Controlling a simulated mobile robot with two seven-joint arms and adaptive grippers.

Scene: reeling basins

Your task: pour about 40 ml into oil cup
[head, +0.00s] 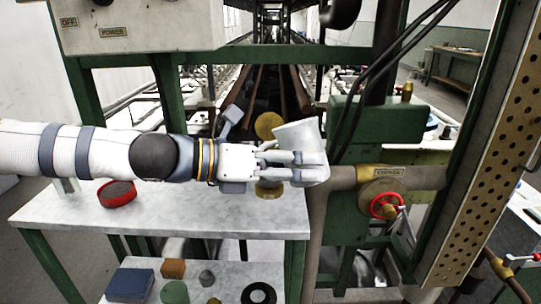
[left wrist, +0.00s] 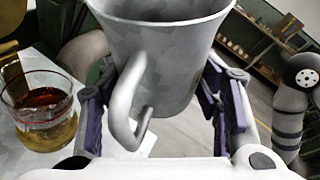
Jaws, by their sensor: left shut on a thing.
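My left gripper (head: 290,165) is shut on a pale grey-white mug (head: 299,137). In the head view the mug leans a little to the left at the table's right end. In the left wrist view the mug (left wrist: 165,65) fills the middle, handle towards the camera, between the fingers; its inside is hidden. A clear glass cup (left wrist: 45,128) with amber and red liquid stands left of it on the pale table, apart from the mug. I take it as the oil cup. In the head view it is mostly hidden behind my gripper. My right gripper is not in view.
A red-rimmed round dish (head: 117,194) stands on the marble table (head: 60,208). A lower shelf holds a blue block (head: 130,285), an orange block (head: 173,268) and a black ring (head: 258,293). Right of the mug are a pipe and a red valve wheel (head: 386,206).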

